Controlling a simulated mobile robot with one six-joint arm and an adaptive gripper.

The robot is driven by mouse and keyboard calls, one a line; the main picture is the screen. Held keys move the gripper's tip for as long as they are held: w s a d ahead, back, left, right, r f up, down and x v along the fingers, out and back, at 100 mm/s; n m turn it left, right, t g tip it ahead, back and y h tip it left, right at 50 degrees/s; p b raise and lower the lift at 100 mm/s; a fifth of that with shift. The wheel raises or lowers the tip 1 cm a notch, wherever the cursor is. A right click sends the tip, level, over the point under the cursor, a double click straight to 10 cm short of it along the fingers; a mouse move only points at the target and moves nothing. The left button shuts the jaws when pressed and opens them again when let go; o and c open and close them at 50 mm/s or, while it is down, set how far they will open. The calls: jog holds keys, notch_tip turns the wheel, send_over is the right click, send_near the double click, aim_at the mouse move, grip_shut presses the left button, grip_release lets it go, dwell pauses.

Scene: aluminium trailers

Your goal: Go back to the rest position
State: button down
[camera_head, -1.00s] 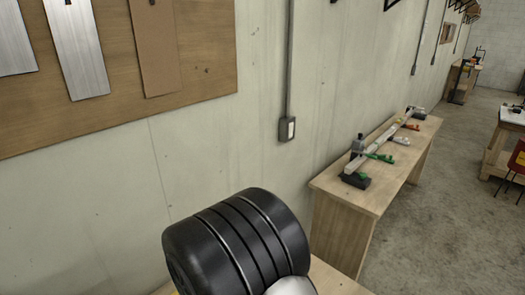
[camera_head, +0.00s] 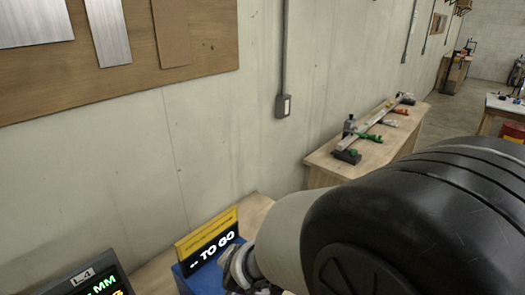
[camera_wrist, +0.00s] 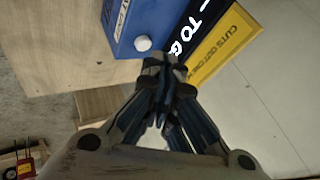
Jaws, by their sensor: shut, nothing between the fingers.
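My gripper (camera_wrist: 165,75) is shut and empty in the wrist view, its fingertips together. Behind the fingertips are a blue box (camera_wrist: 150,25) with a white knob and a yellow sign (camera_wrist: 225,45). In the head view my black and grey arm fills the lower right, and my gripper's fingers are not clearly seen there. The blue box (camera_head: 200,278) and the yellow sign (camera_head: 207,235) stand on a wooden bench, partly behind my arm. A display reading "TO GO" is on the box.
A wooden board (camera_head: 140,75) with metal strips hangs on the wall. A second wooden bench (camera_head: 325,165) with a long rail and clamps runs along the wall. Concrete floor (camera_head: 455,112) lies beyond it.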

jog(key=s+d+r+n+g+b, duration=0.1)
jog(key=s+d+r+n+b, duration=0.3)
jog(key=s+d+r, duration=0.35)
jog(key=s+d+f+n+g+h+b, duration=0.1)
jog(key=s+d+n+g+h+b, duration=0.1)
jog(key=s+d, duration=1.1)
jog(key=shift+s+d+f+n+b, duration=0.3)
jog(key=shift+s+d+n+b, duration=0.15)
jog(key=shift+s, duration=0.3)
jog(key=shift+a, duration=0.1)
